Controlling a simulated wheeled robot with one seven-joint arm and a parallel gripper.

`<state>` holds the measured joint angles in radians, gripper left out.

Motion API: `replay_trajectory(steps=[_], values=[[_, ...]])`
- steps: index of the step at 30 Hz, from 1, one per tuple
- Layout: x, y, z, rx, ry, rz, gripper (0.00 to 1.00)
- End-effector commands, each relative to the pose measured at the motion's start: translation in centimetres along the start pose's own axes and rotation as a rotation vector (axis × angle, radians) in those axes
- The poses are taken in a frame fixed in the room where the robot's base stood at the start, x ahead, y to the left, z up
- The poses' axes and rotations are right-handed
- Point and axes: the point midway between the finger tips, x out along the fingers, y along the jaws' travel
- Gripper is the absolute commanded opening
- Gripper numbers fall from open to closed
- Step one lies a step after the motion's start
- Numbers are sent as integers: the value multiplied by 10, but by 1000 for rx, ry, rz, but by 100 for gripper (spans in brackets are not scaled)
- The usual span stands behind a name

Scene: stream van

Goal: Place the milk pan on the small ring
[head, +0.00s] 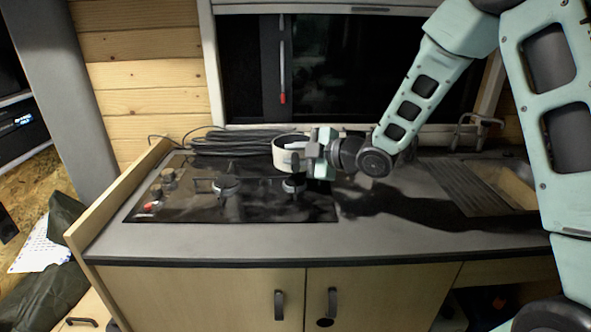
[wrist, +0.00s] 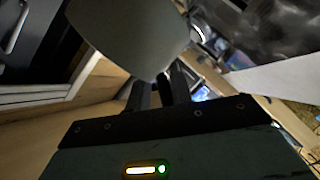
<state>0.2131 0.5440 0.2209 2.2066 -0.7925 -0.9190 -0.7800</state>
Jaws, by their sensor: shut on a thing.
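The milk pan (head: 287,153) is pale and held in the air above the right side of the black hob. My gripper (head: 312,156) is shut on it at its right side. In the wrist view the pan (wrist: 130,32) fills the top middle, with the dark gripper fingers (wrist: 158,92) against its lower edge. Two burners show on the hob: a left one (head: 226,188) and a right one (head: 293,187), which looks smaller. The pan is roughly over the right burner, with a gap below it. The pan's inside is hidden.
The black hob (head: 185,212) lies in the grey worktop (head: 260,240), with several knobs (head: 168,178) at its left. Coiled dark cable (head: 235,143) lies behind it. A sink (head: 495,185) is at the right. The window (head: 345,70) stands behind.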

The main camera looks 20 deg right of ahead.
Motion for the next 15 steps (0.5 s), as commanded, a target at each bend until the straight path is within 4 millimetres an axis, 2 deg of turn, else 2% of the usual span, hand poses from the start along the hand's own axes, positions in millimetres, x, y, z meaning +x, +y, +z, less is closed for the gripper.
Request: replay_trajectory(steps=[9,15], values=[[10,-30,20,1,1,0,0],[12,-34,23,-2,0,1,0]])
